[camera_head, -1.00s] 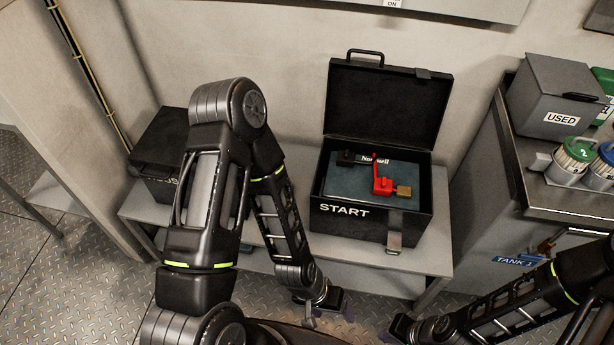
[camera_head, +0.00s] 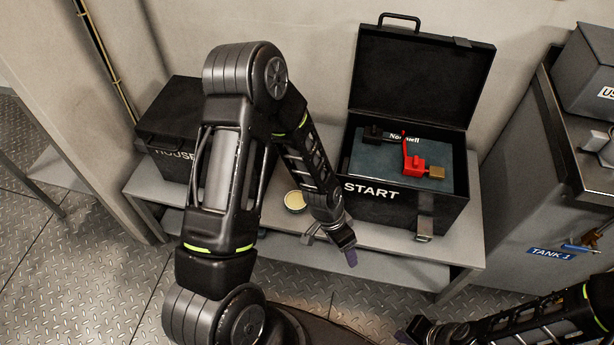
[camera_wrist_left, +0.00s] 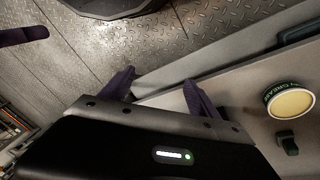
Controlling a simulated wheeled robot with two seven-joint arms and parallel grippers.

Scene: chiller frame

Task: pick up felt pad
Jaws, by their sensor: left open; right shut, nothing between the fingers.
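I cannot pick out a felt pad for certain. A round tin (camera_head: 295,201) with a pale yellow top stands on the bench between the two black boxes. It also shows at the right of the left wrist view (camera_wrist_left: 291,101), with a dark green lettered rim. Whether its top is felt I cannot tell. My left gripper (camera_head: 343,245) is at the bench's front edge, below and right of the tin; its purple fingers (camera_wrist_left: 158,88) are apart and empty. My right gripper (camera_head: 408,337) is low at the bottom edge, partly cut off, shut and empty.
The open START box (camera_head: 370,211) stands on the bench (camera_head: 405,239), holding a blue-grey sheet (camera_head: 380,160) and a red clamp-like part (camera_head: 413,161). A closed black box (camera_head: 172,120) is at the left. A small dark knob (camera_wrist_left: 287,143) lies near the tin. The TANK 1 cabinet (camera_head: 530,200) is at right.

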